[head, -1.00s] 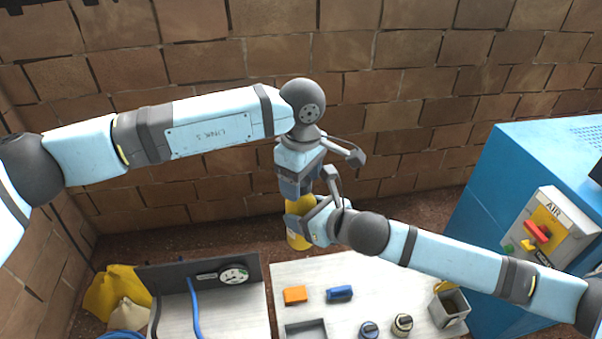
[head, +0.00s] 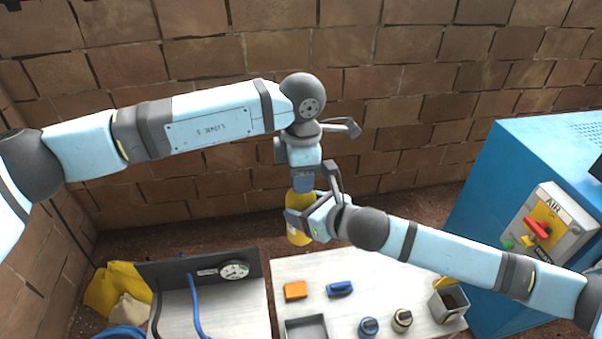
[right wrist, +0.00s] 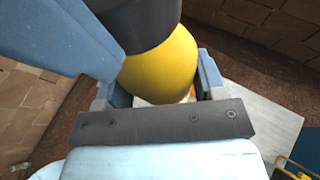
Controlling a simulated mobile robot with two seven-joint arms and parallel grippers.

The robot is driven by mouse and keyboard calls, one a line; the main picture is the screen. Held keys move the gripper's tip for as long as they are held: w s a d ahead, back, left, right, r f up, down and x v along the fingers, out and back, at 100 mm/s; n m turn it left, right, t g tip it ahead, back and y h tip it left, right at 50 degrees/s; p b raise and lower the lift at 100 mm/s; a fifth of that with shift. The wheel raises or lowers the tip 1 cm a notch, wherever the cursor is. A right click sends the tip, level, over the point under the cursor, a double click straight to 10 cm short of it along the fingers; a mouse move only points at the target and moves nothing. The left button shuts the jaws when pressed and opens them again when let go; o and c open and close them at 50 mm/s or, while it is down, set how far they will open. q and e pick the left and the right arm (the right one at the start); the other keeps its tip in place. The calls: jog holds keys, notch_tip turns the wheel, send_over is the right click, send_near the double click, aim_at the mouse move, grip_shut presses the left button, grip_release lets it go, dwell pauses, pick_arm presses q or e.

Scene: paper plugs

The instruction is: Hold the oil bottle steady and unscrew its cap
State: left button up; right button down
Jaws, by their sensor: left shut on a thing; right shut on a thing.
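In the right wrist view the yellow bottle (right wrist: 162,66) sits between the right fingers (right wrist: 160,92). A dark grey round part (right wrist: 137,18), seemingly the cap, is on top of the bottle there. My left gripper (head: 303,187) points down over the bottle top and is shut on the cap, which it hides in the head view. A blue left finger shows beside the grey part in the right wrist view.
A blue cabinet (head: 500,190) blocks the right.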

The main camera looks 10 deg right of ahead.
pick_arm(q)
jog(key=shift+n, duration=0.3)
jog(key=o, duration=1)
jog(key=shift+r, duration=2.4)
jog(key=shift+c, duration=0.3)
notch_tip(320, 180, up, 2)
jog(key=m, duration=0.3)
jog(key=shift+r, duration=0.1)
jog(key=shift+r+m, duration=0.3)
jog(key=shift+m, duration=0.5)
jog(key=shift+f, duration=3.8)
